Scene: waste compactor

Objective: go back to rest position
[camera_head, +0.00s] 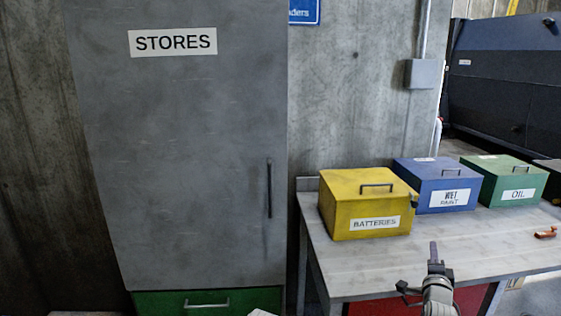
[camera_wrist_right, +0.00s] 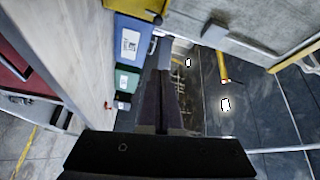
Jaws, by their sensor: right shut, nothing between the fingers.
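My right gripper (camera_head: 433,252) is in front of the grey table at the lower right of the head view, with its fingers pointing up and away. Its fingers are shut and empty, and they show dark in the middle of the right wrist view (camera_wrist_right: 163,75). The gripper appears apart from the boxes on the table. My left gripper is in neither view.
A grey table (camera_head: 345,272) bears a yellow BATTERIES box (camera_head: 345,218), a blue WET PAINT box (camera_head: 415,175) and a green OIL box (camera_head: 490,190), all lidded. A small orange-brown object (camera_head: 546,233) lies at its right. A closed grey STORES cabinet (camera_head: 185,150) stands left.

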